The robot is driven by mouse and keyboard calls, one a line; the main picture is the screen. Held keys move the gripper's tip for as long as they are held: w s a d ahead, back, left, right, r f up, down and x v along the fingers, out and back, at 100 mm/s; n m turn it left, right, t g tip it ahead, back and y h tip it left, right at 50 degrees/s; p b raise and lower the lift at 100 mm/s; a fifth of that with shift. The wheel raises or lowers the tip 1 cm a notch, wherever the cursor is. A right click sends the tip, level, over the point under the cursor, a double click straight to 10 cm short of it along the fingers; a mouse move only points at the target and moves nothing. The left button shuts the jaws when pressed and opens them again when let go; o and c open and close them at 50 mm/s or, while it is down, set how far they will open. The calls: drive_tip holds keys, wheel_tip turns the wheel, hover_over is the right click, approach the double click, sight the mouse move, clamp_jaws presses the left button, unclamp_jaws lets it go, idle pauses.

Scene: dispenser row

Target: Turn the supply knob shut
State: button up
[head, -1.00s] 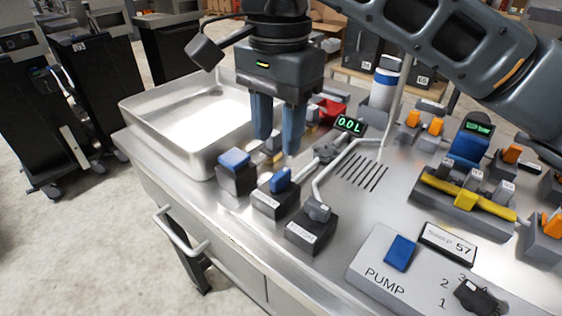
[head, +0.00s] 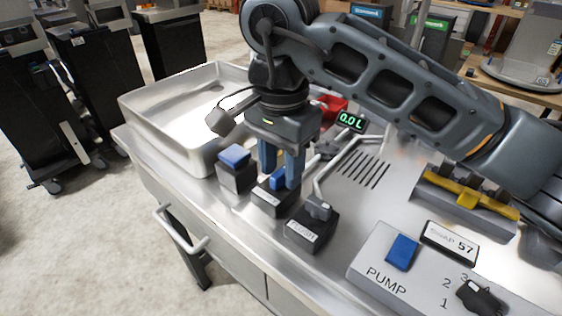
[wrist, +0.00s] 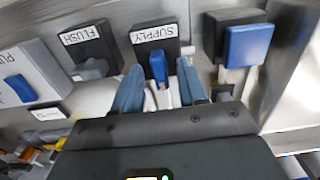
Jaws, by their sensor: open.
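The supply knob is a blue handle (wrist: 158,67) on a dark box labelled SUPPLY (wrist: 154,36) in the wrist view. In the head view the blue knob (head: 277,181) stands on its box (head: 270,201) near the bench's front edge. My gripper (head: 280,175) points down over it, with one blue finger on either side of the knob. In the wrist view my gripper (wrist: 159,72) is open, with the knob between the fingertips and a gap seen on each side. The fingers partly hide the knob in the head view.
A box labelled FLUSH (wrist: 87,45) with a grey knob is on one side. A box with a blue square top (head: 235,157) is on the other. A steel basin (head: 190,115), a 0.0 L display (head: 351,121) and a pump panel (head: 375,262) stand around.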

drive_tip(key=shift+c, duration=0.3)
clamp_jaws()
